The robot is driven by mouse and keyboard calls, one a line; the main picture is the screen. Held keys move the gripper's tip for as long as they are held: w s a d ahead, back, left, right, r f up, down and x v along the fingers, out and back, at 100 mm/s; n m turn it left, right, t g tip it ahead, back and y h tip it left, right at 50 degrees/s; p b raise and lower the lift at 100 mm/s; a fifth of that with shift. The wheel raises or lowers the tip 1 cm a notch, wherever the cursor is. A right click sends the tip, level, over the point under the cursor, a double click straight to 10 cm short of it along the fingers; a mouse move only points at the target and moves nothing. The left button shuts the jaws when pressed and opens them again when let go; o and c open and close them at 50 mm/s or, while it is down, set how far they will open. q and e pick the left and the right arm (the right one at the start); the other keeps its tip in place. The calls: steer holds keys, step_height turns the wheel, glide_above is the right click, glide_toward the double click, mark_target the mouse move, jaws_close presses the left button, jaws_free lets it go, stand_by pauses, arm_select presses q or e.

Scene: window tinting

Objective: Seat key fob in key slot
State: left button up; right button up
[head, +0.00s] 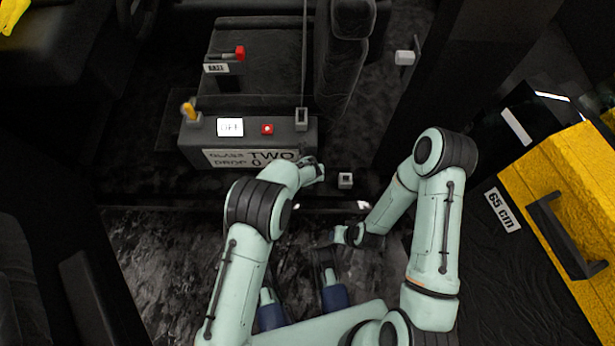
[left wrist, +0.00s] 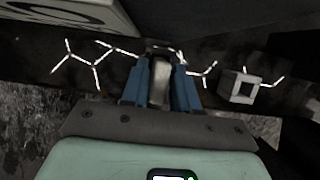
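My left gripper (head: 316,172) is low in front of the switch box, just left of a small grey square socket (head: 345,180). In the left wrist view its blue fingers (left wrist: 160,82) are closed on a pale grey rounded piece (left wrist: 160,88), which looks like the key fob. The hollow square socket (left wrist: 241,87), possibly the key slot, stands to the right of the fingers and apart from them. My right gripper (head: 346,236) is lower and farther right, small and dark, and its fingers cannot be made out.
The dark switch box (head: 308,143) has a red button (head: 267,129), a white label and a yellow lever (head: 189,111). A red-knobbed lever (head: 239,53) stands behind it. A yellow case (head: 570,180) lies at the right. White branching lines mark the dark surface by the socket.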

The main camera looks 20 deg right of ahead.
arm_select(q)
jaws_close()
